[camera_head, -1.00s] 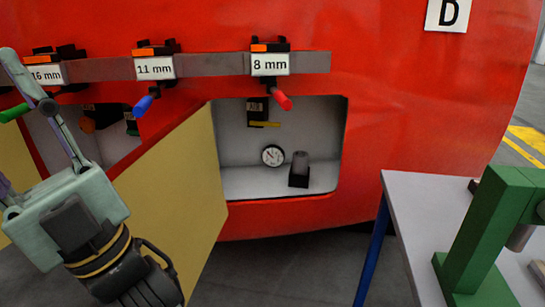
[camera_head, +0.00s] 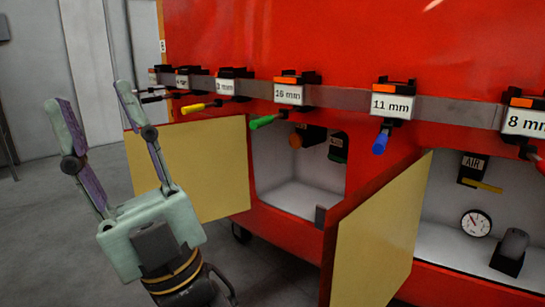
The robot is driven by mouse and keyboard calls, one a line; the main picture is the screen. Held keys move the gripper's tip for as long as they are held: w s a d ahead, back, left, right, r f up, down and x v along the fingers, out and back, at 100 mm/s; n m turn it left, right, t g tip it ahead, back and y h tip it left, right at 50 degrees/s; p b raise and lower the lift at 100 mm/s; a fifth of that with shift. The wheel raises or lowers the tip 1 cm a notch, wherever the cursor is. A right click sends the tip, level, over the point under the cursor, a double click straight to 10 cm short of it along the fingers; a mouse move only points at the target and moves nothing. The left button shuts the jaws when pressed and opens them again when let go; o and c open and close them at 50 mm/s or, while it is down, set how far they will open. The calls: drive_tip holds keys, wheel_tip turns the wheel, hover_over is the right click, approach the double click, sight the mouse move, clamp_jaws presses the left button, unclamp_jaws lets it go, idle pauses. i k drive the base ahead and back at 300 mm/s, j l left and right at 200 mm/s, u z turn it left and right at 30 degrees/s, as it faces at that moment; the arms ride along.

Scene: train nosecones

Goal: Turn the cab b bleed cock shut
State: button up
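No label reading cab b shows, so I cannot tell which fitting is the cab b bleed cock. In the right compartment, a yellow lever (camera_head: 486,187) sits under a black AIR label (camera_head: 472,167), lying almost level. In the left compartment, an orange round knob (camera_head: 296,141) and a green-fronted dark fitting (camera_head: 338,147) sit near the top. My gripper (camera_head: 92,94) is at the left, fingers up and spread wide, open and empty. In the picture it is well left of both compartments.
Yellow door panels hang open beside the left compartment (camera_head: 190,165) and between the compartments (camera_head: 378,235). A grey rail (camera_head: 345,102) above carries labelled, coloured-handle tools. Open floor (camera_head: 70,235) lies left.

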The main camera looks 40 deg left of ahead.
sight(333, 155)
drive_tip(key=u, duration=0.65)
drive_tip(key=i+j, duration=0.8)
drive_tip(key=j, duration=0.25)
drive_tip(key=u, duration=0.05)
